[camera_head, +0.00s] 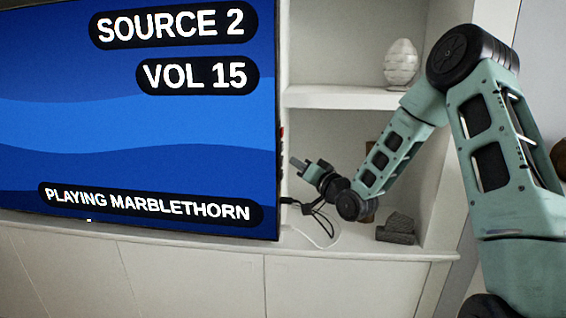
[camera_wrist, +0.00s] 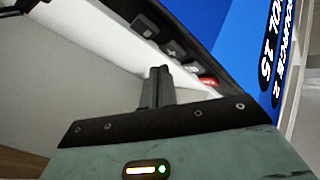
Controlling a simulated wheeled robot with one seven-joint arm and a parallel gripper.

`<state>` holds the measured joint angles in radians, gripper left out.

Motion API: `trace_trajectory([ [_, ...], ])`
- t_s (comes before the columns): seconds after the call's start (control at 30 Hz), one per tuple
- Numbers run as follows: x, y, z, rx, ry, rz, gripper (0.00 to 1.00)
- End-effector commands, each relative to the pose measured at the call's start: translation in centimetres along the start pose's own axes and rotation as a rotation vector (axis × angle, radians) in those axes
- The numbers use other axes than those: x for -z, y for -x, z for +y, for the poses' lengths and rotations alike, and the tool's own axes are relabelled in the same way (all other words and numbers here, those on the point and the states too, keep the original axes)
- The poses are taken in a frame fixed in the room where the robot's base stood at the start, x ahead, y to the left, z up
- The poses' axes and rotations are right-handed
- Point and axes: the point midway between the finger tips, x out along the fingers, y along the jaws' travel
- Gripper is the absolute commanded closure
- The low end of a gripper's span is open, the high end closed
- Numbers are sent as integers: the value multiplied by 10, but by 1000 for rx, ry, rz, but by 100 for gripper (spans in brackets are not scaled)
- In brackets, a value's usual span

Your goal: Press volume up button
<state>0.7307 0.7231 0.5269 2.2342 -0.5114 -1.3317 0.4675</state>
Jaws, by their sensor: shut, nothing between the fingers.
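The TV (camera_head: 130,125) shows "SOURCE 2", "VOL 15" and "PLAYING MARBLETHORN" on a blue screen. In the wrist view, a row of buttons runs along its dark side edge: a grey button (camera_wrist: 143,25), a grey button with what looks like a plus mark (camera_wrist: 173,48), and a red button (camera_wrist: 208,81). My gripper (camera_head: 295,162) is at the TV's right edge. In the wrist view, its shut, empty fingers (camera_wrist: 160,72) point at the edge, just below the plus-marked button. I cannot tell whether they touch it.
White shelves (camera_head: 345,97) stand right of the TV, with a ribbed white vase (camera_head: 401,62) on the upper one. A dark grey block-like object (camera_head: 396,229) lies on the lower ledge. Cables (camera_head: 318,222) hang near the TV's lower right corner, below my gripper.

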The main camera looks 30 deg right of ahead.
Motion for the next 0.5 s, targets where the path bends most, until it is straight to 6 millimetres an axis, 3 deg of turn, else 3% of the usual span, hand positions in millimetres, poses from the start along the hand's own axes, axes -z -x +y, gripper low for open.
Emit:
trace_trajectory([
  [0.5,23,32,23,-2,1,1,100],
])
